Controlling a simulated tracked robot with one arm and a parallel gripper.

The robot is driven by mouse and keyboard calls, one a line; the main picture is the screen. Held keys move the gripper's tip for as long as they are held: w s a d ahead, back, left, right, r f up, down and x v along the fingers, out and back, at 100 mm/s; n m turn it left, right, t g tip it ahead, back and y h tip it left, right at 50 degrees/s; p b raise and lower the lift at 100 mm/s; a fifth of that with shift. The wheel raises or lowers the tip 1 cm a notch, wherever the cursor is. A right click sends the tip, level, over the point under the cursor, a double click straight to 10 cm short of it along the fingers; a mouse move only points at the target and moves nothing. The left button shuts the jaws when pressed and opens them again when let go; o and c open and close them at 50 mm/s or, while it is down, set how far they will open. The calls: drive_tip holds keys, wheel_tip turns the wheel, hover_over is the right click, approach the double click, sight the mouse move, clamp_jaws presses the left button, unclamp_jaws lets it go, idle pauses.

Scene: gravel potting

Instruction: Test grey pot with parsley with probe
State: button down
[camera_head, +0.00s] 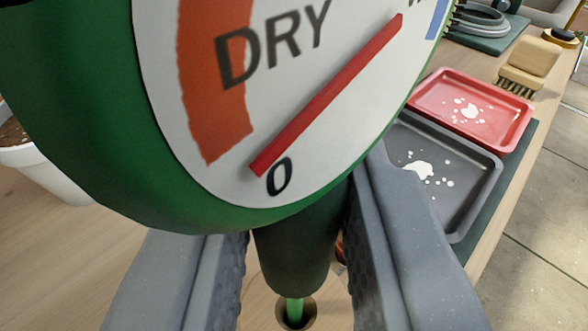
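The probe has a large round dial (330,120) with a green rim, which fills the upper middle of the view. The red needle has one end at the 0 mark. Its dark green handle (295,255) runs down between the two fingers of my gripper (300,235), which appear to be shut on it just below the dial. The thin green lower part of the probe shows over a round hole in the wooden surface; its tip is hidden. No grey pot with parsley shows.
A white pot with soil (50,170) stands at the left, partly cut off. At the right are a dark grey tray (465,205) and a red tray (430,92), both with white spots.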

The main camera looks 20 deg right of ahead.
drive_tip(key=shift+f, duration=0.35)
drive_tip(key=c, duration=1.2)
unclamp_jaws()
drive_tip(key=b+v, duration=1)
drive_tip(key=v, duration=0.3)
drive_tip(key=shift+s+a, duration=0.2)
drive_tip(key=shift+s, duration=0.15)
